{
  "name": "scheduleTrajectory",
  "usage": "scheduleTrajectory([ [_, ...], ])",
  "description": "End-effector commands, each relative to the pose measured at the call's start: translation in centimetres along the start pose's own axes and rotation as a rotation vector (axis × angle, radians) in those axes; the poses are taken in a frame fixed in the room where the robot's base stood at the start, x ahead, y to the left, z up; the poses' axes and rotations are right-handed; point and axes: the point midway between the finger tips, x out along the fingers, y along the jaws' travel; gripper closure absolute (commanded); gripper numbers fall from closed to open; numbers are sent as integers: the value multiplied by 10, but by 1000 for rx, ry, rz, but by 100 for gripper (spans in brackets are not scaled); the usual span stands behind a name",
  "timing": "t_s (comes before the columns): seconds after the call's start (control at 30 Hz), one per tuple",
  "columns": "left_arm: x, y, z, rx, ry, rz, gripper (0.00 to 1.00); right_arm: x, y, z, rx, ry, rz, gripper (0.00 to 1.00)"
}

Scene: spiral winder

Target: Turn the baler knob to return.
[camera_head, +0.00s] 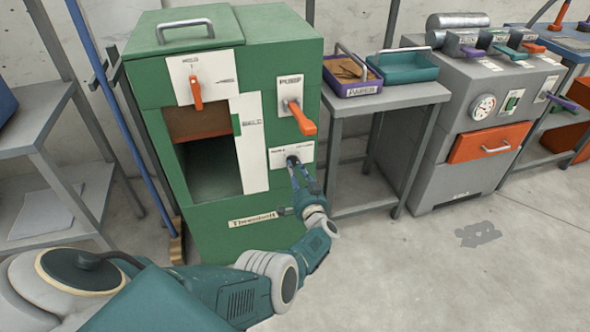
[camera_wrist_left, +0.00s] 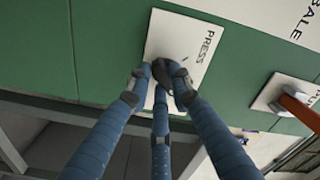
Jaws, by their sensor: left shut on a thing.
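The green baler (camera_head: 216,210) stands left of centre in the head view. A small dark knob (camera_head: 292,160) sits on a white plate (camera_head: 309,151) low on its right front. In the wrist view this plate (camera_wrist_left: 172,34) reads PRESS at one end; its other lettering is hidden or too small to read. My left gripper (camera_head: 295,168) reaches up to the plate, and its fingers are shut around the knob. In the wrist view the fingertips (camera_wrist_left: 165,78) close over the dark knob (camera_wrist_left: 179,80) and hide most of it, so its exact angle cannot be told.
An orange PUMP lever (camera_head: 303,118) is just above the knob plate. An orange switch (camera_head: 196,92) is on the upper left plate. A grey table (camera_head: 388,98) with a purple tray (camera_head: 352,89) stands close at the right. The floor in front is clear.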

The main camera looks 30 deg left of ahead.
Motion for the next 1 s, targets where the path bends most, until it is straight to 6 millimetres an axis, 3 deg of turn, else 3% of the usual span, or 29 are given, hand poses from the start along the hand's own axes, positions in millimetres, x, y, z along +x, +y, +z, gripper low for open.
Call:
scheduleTrajectory([
  [0.33, -2, 3, 2, 9, -1, 6, 100, 0, 0, 0, 0, 0, 0, 100],
  [0.37, -2, 3, 2, 8, -1, 6, 74, 0, 0, 0, 0, 0, 0, 100],
  [0.43, -2, 3, 2, 8, -1, 6, 60, 0, 0, 0, 0, 0, 0, 100],
  [0.77, -1, 1, 0, 4, 0, 2, 60, 0, -1, -1, 0, -2, -2, 100],
  [1.0, -18, 3, 0, 1, 0, 3, 60, 0, -1, 0, 0, -1, -1, 100],
])
